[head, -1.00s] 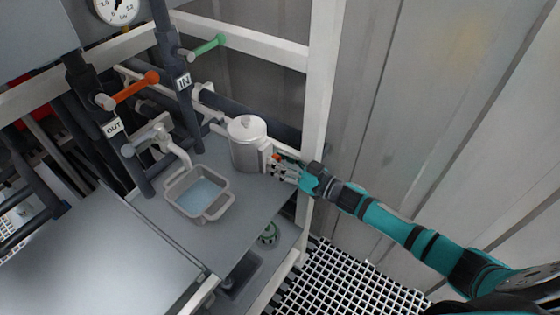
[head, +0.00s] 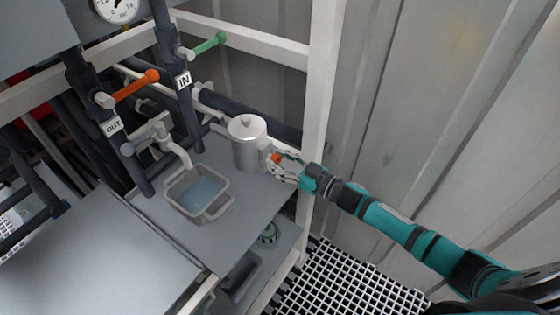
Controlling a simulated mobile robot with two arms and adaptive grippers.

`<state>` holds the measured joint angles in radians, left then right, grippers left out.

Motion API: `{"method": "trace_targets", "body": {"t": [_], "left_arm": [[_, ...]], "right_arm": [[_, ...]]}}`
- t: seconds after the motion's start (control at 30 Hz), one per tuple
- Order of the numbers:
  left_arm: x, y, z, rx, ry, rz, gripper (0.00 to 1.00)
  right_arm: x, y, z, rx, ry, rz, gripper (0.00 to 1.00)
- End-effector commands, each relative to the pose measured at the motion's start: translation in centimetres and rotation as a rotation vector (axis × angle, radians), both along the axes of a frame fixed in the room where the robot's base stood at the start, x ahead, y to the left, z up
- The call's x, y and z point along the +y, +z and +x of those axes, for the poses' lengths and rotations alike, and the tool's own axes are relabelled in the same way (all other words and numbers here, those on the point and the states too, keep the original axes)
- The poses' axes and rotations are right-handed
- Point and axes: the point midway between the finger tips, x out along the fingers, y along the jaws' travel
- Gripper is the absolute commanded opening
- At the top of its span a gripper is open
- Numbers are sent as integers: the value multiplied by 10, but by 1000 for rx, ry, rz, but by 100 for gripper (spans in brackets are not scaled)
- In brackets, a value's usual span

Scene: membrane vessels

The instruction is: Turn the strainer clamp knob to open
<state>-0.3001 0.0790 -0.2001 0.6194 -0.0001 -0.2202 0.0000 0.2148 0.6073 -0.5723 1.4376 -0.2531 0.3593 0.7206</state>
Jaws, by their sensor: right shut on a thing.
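The strainer (head: 248,147) is a light metal canister with a lid, upright at the back right of the grey shelf. A small orange-red clamp knob (head: 276,158) shows at its right side. My right gripper (head: 277,168) is at that side of the strainer, its fingers shut around the knob, which they partly hide. The teal right arm reaches in from the lower right. My left gripper is not in view.
A grey basin (head: 197,193) of water stands left of the strainer under a spout. Pipes carry an orange valve handle (head: 137,86) and a green one (head: 208,44). A white frame post (head: 320,110) stands close to my right arm.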

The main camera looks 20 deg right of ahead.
Motion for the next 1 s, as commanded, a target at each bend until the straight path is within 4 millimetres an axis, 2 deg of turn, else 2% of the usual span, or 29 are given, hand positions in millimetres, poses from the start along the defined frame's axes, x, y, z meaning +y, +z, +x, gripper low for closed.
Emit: {"method": "trace_targets", "body": {"t": [1.0], "left_arm": [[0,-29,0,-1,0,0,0]], "right_arm": [[1,-3,-1,-596,-1,-764,0]]}}
